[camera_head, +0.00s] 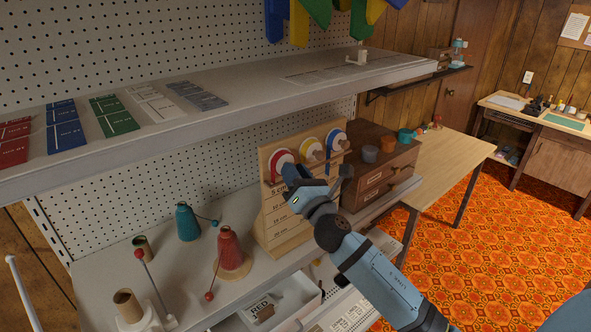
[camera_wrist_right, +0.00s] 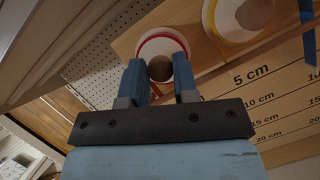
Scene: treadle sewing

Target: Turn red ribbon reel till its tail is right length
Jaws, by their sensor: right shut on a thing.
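The red ribbon reel (camera_head: 281,156) is a white disc with a red ring at the left end of a wooden stand (camera_head: 266,222). In the right wrist view the reel (camera_wrist_right: 147,44) shows up close, with a round brown knob (camera_wrist_right: 160,68) in front. My right gripper (camera_head: 288,173) reaches the reel; its blue fingers (camera_wrist_right: 160,80) are shut on the knob, one on each side. The stand has a length scale (camera_wrist_right: 252,78) marked 5 cm and up. My left gripper is not in view.
A yellow reel (camera_head: 311,149) and a blue reel (camera_head: 336,140) sit to the right, with a blue tail (camera_wrist_right: 307,35) hanging down. A brown drawer box (camera_head: 376,180) stands right of the stand. Thread cones (camera_head: 229,250) stand left. A shelf (camera_head: 200,125) overhangs the bench.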

